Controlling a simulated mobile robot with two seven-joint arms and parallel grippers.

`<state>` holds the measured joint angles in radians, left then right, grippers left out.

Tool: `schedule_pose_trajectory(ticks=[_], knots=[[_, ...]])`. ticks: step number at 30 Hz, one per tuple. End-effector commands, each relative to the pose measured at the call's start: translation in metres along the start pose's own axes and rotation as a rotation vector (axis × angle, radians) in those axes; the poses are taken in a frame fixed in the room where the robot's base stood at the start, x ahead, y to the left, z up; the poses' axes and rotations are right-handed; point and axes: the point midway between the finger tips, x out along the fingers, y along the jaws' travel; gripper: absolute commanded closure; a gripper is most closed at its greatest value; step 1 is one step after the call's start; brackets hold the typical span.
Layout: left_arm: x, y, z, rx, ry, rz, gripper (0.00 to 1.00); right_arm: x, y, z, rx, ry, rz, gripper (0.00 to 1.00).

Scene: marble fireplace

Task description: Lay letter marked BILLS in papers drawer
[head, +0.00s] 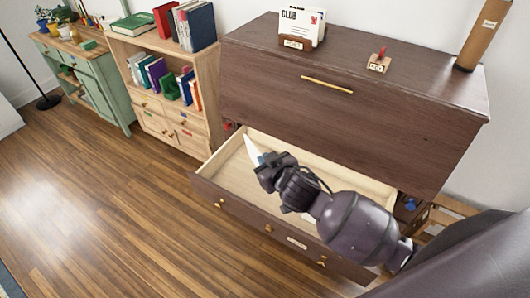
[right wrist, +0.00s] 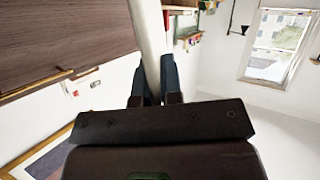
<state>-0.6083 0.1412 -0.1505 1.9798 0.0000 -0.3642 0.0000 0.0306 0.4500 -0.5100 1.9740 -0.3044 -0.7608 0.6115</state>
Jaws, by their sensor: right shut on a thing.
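My right gripper (head: 262,163) is shut on a pale letter (head: 252,150), whose edge sticks up past the fingertips. In the right wrist view the letter (right wrist: 149,35) stands on edge between the two fingers (right wrist: 151,82); no writing on it can be read. The papers drawer (head: 235,208) is pulled out from the dark wooden desk, with a small label on its front. The gripper and letter are over the drawer's left part, and my arm hides some of its inside. My left gripper is not in view.
The dark desk (head: 350,120) has a letter rack (head: 297,43) with a CLUB letter, a red-handled stamp (head: 380,60) and a brown tube (head: 482,35) on top. A bookcase (head: 160,100) stands to the left. The floor (head: 110,210) before the drawer is clear.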

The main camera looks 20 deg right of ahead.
Motion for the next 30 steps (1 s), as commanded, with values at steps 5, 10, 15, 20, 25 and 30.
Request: schedule_pose_trajectory(ticks=[5,10,15,20,25,30], knots=[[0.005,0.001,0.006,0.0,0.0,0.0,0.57,0.059,-0.006,0.017,-0.22,0.039,-0.099,1.0],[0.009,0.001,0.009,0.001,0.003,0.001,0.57,0.106,0.004,0.033,-0.404,0.096,-0.18,1.0],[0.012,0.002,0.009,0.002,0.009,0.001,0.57,0.135,0.023,0.042,-0.521,0.145,-0.224,1.0],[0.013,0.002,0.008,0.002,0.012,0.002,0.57,0.147,0.034,0.045,-0.57,0.171,-0.242,1.0],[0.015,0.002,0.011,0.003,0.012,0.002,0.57,0.151,0.036,0.049,-0.583,0.178,-0.247,1.0],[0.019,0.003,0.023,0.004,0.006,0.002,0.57,0.155,0.034,0.059,-0.582,0.177,-0.247,1.0]])
